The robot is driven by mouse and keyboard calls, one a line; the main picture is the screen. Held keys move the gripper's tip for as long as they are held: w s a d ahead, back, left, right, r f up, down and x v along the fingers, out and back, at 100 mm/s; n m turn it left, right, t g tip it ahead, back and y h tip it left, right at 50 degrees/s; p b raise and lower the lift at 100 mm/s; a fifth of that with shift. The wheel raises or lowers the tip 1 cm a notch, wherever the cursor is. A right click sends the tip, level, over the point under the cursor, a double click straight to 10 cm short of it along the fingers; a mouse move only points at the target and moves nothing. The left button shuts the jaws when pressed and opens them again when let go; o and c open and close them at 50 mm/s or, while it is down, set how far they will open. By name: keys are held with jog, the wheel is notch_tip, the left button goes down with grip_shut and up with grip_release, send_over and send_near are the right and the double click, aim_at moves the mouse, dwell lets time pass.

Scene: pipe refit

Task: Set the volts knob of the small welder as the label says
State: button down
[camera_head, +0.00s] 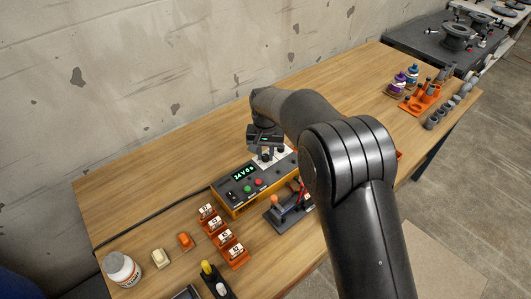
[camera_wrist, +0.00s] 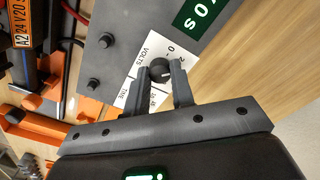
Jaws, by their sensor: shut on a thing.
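The small welder (camera_head: 237,202), a grey-topped box with yellow-orange sides, stands on the wooden bench. Its green display (camera_head: 244,172) appears to read 24V 0s. In the wrist view, the black volts knob (camera_wrist: 159,70) sits on a white dial plate (camera_wrist: 149,46) printed VOLTS. My gripper (camera_wrist: 160,68) is shut on this knob, one finger on each side. In the head view, my gripper (camera_head: 266,154) is over the far right end of the welder, and the knob is hard to make out. An orange label (camera_wrist: 22,24) reads A2 24V 20S.
A row of orange holders with white tags (camera_head: 222,236) stands in front of the welder. The bench's back left is clear.

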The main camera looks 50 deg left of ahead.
aim_at(266, 156)
dwell(0.3)
jog(key=c, duration=1.2)
grip_release()
jog(key=shift+c, duration=0.2)
notch_tip(266, 156, up, 11)
jog(key=shift+w, duration=0.1)
